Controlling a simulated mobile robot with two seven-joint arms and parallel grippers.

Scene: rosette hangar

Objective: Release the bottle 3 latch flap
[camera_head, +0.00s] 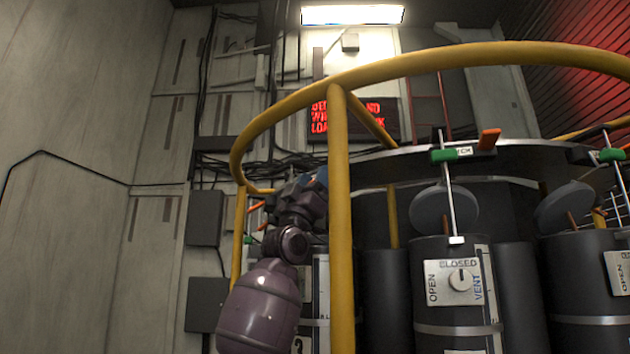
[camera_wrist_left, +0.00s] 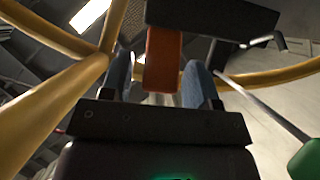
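In the left wrist view an orange flap (camera_wrist_left: 162,60) hangs between the two blue-grey fingers of my left gripper (camera_wrist_left: 162,85). The fingers stand apart on either side of it, with a gap at the left; whether the right finger touches it I cannot tell. In the head view my left gripper (camera_head: 321,178) is partly hidden behind a yellow post, above a dark bottle (camera_head: 320,285) with a partly hidden number plate. That bottle's flap is hidden there. My right gripper is not in view.
A yellow guard rail (camera_head: 440,62) and its post (camera_head: 341,230) stand close around my left arm. Neighbouring bottles (camera_head: 455,300) have orange flaps (camera_head: 488,139) and green handles (camera_head: 450,155). A green part (camera_wrist_left: 306,160) is near the gripper. Open floor space is not visible.

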